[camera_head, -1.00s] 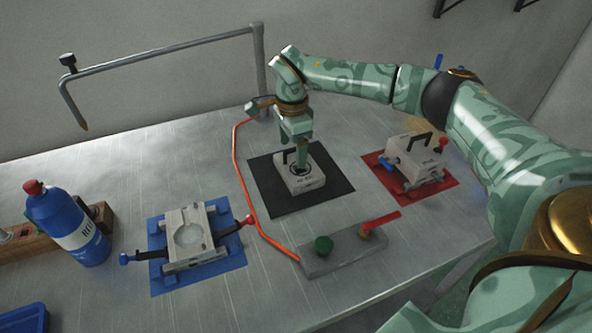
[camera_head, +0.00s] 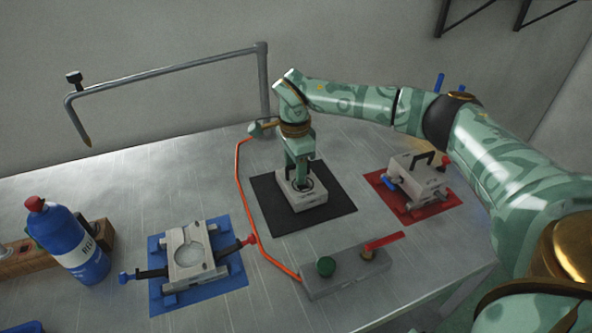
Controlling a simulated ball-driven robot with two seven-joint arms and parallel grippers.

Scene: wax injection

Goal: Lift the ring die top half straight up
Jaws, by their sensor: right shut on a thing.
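A pale block (camera_head: 317,192) with dark markings sits on the black mat (camera_head: 270,212); I take it for the ring die top half. My right gripper (camera_head: 299,179) points straight down onto it and is shut on it at its upper side. The gripper hides the handle and much of the top. No clear gap shows between block and mat. My left gripper is not in view.
An open die half with a round cavity (camera_head: 191,254) lies on a blue mat at left. A closed, handled die (camera_head: 420,176) stands on a red mat at right. A grey control box (camera_head: 345,272), blue bottle (camera_head: 70,241) and bent pipe (camera_head: 170,71) stand around.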

